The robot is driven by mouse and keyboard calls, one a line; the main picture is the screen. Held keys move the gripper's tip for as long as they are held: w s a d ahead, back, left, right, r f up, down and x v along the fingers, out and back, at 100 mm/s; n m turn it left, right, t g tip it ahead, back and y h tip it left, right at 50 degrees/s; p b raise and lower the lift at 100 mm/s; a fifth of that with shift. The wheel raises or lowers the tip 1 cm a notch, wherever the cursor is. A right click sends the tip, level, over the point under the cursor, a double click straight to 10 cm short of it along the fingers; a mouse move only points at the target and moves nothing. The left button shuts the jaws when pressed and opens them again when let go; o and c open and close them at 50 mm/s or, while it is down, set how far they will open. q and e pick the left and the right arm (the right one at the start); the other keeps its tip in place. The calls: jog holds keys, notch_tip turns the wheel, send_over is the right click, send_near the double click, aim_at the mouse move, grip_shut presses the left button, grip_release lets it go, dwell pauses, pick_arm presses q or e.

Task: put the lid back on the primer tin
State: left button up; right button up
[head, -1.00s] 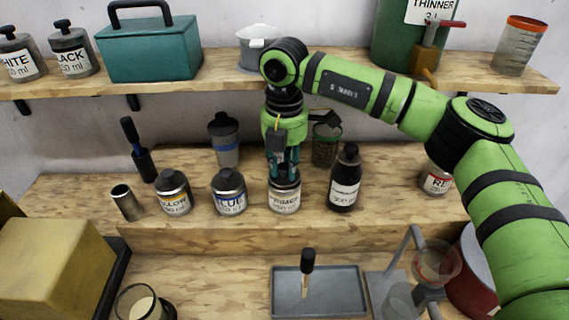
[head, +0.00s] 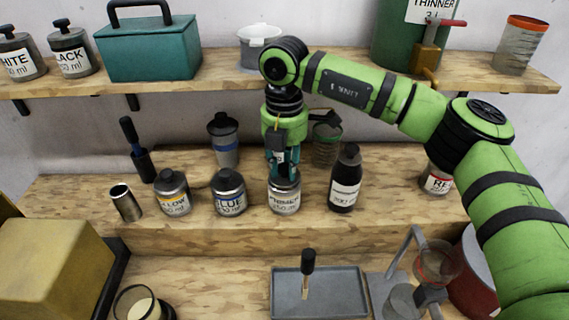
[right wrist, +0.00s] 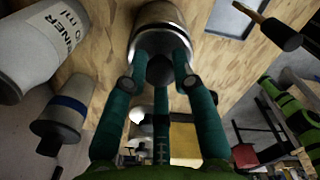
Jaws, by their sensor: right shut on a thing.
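The primer tin (head: 285,203) stands on the raised wooden step, between the blue tin and a dark bottle. My right gripper (head: 284,174) points straight down over it. In the right wrist view its teal fingers (right wrist: 160,72) are shut around the dark knob of the metal lid (right wrist: 160,42). The lid is at the tin's mouth, in line with it and with no clear tilt. I cannot tell whether it is fully seated, as the fingers hide part of the rim. My left gripper is not in view.
The blue tin (head: 229,193) is close on the left, with the yellow tin (head: 173,193) beyond it. The dark bottle (head: 346,180) stands close on the right. A grey tray (head: 320,291) with a brush lies in front, below the step. The upper shelf (head: 215,78) runs behind.

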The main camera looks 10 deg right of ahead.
jog(key=shift+f+b, duration=0.2)
jog(key=shift+b, duration=0.35)
dwell(0.9)
jog(key=o, duration=1.5)
jog(key=shift+c, duration=0.2)
jog(key=shift+r+p, duration=1.85)
jog(key=shift+r, duration=1.7)
jog(key=shift+c, duration=0.5)
grip_shut()
jog(key=shift+f, duration=0.2)
